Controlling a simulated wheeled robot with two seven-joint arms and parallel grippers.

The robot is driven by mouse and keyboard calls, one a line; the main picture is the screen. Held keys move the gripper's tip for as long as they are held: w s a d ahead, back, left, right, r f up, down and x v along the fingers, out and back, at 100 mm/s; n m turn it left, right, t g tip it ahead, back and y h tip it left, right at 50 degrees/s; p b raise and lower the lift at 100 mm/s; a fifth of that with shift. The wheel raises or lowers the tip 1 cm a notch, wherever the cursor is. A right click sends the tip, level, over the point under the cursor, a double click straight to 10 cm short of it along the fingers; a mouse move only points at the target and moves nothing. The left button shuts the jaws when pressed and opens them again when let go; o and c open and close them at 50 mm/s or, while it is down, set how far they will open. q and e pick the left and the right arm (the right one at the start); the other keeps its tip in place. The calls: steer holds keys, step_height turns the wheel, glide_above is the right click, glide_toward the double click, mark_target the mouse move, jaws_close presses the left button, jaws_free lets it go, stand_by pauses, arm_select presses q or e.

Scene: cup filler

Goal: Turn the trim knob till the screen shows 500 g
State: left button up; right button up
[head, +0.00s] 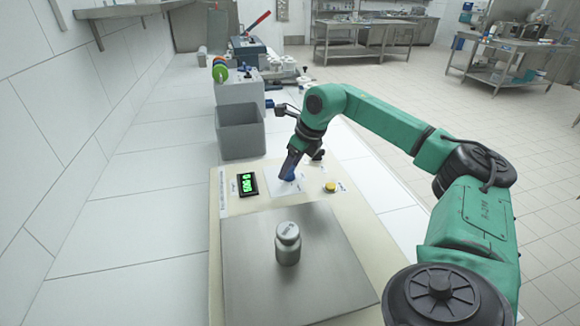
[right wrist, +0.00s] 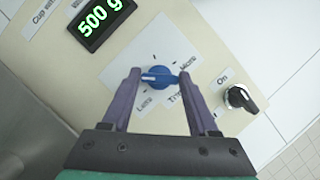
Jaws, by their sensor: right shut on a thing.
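The blue trim knob (right wrist: 158,76) sits on the cream panel between the labels "Less" and "More", and its white pointer line lies nearly level in the right wrist view. My right gripper (right wrist: 157,79) is shut on the knob, one finger on each side. In the head view my right gripper (head: 288,176) reaches down over the knob and hides part of it. The screen (right wrist: 99,19) reads "500 g" in green in the right wrist view. It also shows in the head view (head: 247,184), too small to read surely. My left gripper is not in view.
A grey metal weight (head: 288,244) stands on the steel plate (head: 245,275) in front of the panel. A black "On" switch (right wrist: 240,98) is right of the knob. A yellow button (head: 330,187) is nearby. A grey bin (head: 241,132) stands behind. The counter at left is clear.

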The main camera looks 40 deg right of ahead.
steer(key=shift+r+n, duration=0.1)
steer(key=shift+n, duration=0.4)
steer(key=shift+d, duration=0.1)
steer(key=o, duration=1.4)
steer(key=v, duration=0.9)
steer(key=p+v, duration=0.1)
steer(key=v, duration=0.4)
steer(key=shift+s+d+r, duration=0.2)
steer(key=shift+d+r, duration=0.05)
steer(key=shift+d, duration=0.05)
steer(key=shift+f, duration=0.1)
